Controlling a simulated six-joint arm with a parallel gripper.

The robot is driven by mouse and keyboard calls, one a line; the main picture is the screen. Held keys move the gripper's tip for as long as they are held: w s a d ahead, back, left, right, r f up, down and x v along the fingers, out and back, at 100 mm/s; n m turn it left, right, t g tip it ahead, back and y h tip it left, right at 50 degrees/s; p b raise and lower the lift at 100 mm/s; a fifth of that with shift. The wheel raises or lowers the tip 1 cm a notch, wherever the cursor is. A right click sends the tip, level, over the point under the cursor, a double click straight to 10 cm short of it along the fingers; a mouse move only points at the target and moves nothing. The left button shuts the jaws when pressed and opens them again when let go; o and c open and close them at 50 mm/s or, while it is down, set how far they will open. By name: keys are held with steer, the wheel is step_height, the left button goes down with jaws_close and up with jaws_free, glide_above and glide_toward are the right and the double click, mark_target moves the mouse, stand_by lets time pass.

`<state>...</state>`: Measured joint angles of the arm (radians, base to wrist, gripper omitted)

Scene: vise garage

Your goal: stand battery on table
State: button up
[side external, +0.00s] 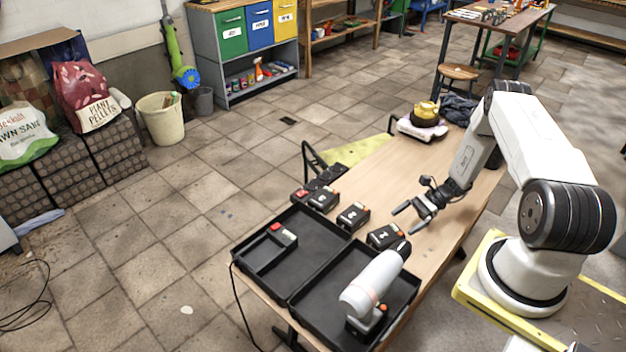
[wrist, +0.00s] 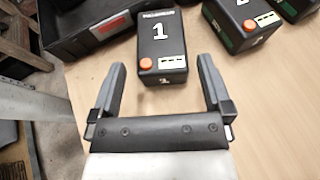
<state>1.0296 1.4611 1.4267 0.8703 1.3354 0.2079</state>
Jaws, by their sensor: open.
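A black battery marked 1 (wrist: 162,48) with an orange button rests on the wooden table (wrist: 262,95), just ahead of my gripper's fingertips in the wrist view. The nearest battery to the tray in the side view (side external: 386,236) looks like the same one. My gripper (wrist: 162,66) is open and empty, its fingers on either side of the line to that battery, not touching it. In the side view my gripper (side external: 408,218) hangs low near the table's right part. A second battery (wrist: 238,22) stands to the right in the wrist view.
More batteries (side external: 353,215) line the tray side of the table. Two black trays (side external: 262,262) hold a battery with red (side external: 281,235) and a white power drill (side external: 372,284). A yellow object (side external: 426,112) sits at the far end. The table's middle is clear.

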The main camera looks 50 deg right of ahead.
mark_target(391, 228)
steer(key=shift+v, duration=1.2)
steer(key=shift+w+r, duration=0.1)
steer(key=shift+w+a+r+n+g, duration=0.3)
steer(key=shift+r+n+g, duration=0.1)
steer(key=shift+r, duration=0.05)
steer(key=w+a+r+n+g+h, duration=0.4)
steer(key=a+r+n+g+h, duration=0.25)
steer(key=a+r+n, duration=0.55)
steer(key=s+a+r+n+t+h, duration=0.4)
steer(key=a+r+n+h, duration=0.2)
steer(key=a+r+n, duration=0.3)
steer(key=shift+s+a+r+n+t, duration=0.15)
steer(key=shift+a+r+n+t, duration=0.25)
steer(key=shift+a+r, duration=0.95)
steer(key=shift+d+r, duration=0.15)
steer(key=shift+d, duration=0.05)
